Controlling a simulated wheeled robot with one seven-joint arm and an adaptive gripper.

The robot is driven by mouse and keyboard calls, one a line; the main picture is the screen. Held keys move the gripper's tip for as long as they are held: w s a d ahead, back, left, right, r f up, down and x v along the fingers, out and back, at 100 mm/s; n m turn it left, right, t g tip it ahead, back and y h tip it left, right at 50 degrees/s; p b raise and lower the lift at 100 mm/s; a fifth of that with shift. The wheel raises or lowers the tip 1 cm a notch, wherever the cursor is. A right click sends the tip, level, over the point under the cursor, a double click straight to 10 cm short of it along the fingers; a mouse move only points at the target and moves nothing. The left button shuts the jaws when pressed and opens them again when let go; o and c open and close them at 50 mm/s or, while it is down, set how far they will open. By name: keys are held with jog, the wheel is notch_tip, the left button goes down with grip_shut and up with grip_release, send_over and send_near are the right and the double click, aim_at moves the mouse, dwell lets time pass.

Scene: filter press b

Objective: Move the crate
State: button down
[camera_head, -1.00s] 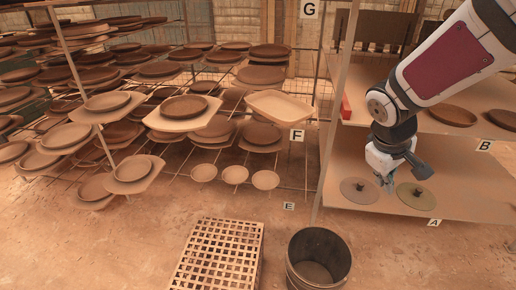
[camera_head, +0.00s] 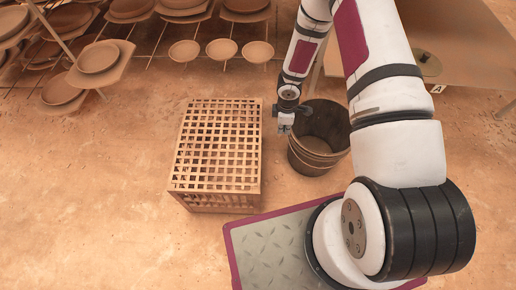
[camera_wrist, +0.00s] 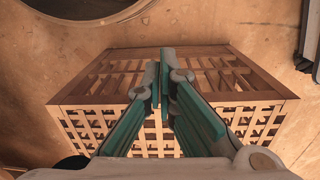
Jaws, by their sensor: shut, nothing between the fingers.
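The crate (camera_head: 217,150) is a light wooden box with a lattice top, standing on the dirt floor left of centre in the head view. In the wrist view the crate (camera_wrist: 100,62) lies beyond the fingers, its slatted side and lattice face showing. My gripper (camera_head: 285,128) hangs just right of the crate's far right part, between it and the bucket. In the wrist view my gripper (camera_wrist: 160,85) has its teal fingers together with nothing between them. I cannot tell from these views whether the fingers touch the crate.
Racks with several brown plates (camera_head: 98,58) and small bowls (camera_head: 221,49) are at the back. The floor left of the crate is clear.

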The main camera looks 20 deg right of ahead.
jog(key=a+f+b, duration=0.2)
jog(key=f+b, duration=0.1)
jog(key=f, duration=0.3)
jog(key=a+f+b, duration=0.3)
jog(key=f, duration=0.3)
jog(key=shift+w+a+f+n, duration=0.25)
jog(key=shift+f+n, duration=0.05)
jog(key=shift+f, duration=0.05)
